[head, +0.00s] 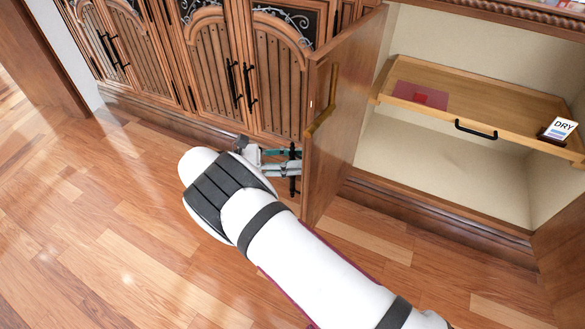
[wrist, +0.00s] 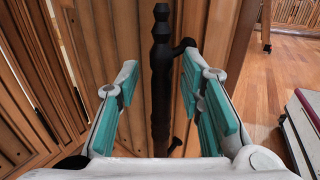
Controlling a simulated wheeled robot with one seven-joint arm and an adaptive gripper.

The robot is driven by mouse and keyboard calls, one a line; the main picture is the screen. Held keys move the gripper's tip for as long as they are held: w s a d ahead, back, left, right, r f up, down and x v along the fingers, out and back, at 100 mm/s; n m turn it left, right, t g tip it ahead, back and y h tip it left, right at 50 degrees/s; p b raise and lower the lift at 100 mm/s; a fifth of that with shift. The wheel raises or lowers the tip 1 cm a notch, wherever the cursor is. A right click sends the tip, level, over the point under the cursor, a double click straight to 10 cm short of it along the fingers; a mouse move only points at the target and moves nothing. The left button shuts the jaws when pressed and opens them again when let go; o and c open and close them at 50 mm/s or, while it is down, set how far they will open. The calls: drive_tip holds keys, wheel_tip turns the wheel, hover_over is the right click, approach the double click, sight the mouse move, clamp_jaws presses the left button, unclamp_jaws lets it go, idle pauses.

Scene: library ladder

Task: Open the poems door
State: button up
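A wooden cabinet door (head: 342,110) stands swung open in the middle of the head view, at the left side of an open compartment. No poems label is readable. A black bar handle (head: 292,170) is on its outer face; the handle (wrist: 160,80) also stands upright in the wrist view. My gripper (head: 282,160) is at this handle, low beside the door. In the wrist view my gripper (wrist: 165,110) is open, its teal pads on either side of the bar with gaps showing. I cannot tell whether the bar is fully between the pads.
The open compartment holds a pull-out wooden tray (head: 500,105) with a black handle, a red piece (head: 421,96) and a DRY card (head: 560,128). Closed carved doors (head: 205,75) line the left. Wooden floor (head: 100,230) is free at left.

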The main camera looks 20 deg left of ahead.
sight(290, 144)
wheel_tip(290, 144, up, 6)
drive_tip(key=shift+f, duration=0.25)
idle(0.5)
